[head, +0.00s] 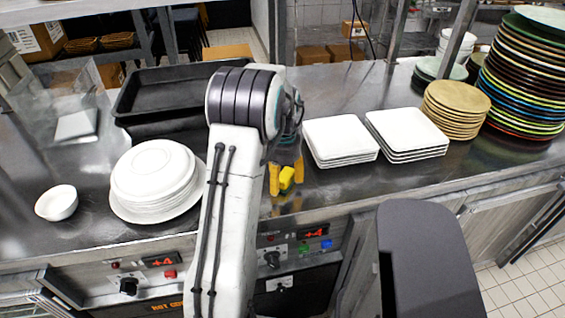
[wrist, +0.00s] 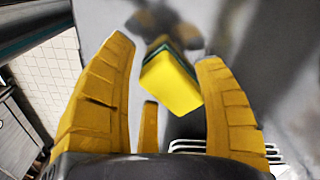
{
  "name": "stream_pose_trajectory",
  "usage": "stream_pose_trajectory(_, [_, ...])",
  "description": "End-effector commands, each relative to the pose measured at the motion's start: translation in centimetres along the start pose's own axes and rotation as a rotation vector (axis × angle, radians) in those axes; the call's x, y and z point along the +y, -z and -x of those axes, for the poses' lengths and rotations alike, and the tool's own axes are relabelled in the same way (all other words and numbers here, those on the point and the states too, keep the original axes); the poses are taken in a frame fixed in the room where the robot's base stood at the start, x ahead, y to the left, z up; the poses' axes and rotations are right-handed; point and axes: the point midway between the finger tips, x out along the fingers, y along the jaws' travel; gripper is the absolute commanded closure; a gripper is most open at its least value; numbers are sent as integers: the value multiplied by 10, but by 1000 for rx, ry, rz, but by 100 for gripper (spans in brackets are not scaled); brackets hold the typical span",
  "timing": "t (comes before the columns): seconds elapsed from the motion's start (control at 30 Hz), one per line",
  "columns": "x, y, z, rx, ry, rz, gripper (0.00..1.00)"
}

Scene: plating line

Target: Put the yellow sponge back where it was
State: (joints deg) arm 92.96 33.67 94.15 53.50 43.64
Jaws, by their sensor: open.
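The yellow sponge (head: 287,177), with a dark green layer on one side, is between the fingers of my gripper (head: 286,180) over the steel counter. In the wrist view the sponge (wrist: 172,85) lies between and beyond the spread yellow fingers of my gripper (wrist: 170,95). Gaps show between it and both side fingers. A dark shadow shows on the counter past the sponge. I cannot tell whether its underside touches the counter. In the head view the fingers hide part of it.
Stacked white square plates (head: 340,137) stand close right of my gripper. Round white plates (head: 154,177) and a small bowl (head: 57,203) are at left, with a black tray (head: 170,95) behind. Brown plates (head: 455,108) and a tall coloured stack (head: 522,75) stand at right. The counter's front edge is near.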

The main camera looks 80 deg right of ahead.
Motion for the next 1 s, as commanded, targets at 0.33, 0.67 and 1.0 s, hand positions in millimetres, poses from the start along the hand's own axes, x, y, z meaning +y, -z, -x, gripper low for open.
stream_pose_trajectory(0.33, [-1, 0, 57, 5, 5, 0, 37])
stream_pose_trajectory(0.67, [-1, 0, 100, 3, 3, 0, 37])
stream_pose_trajectory(1.0, [-1, -1, 117, 0, 0, 0, 37])
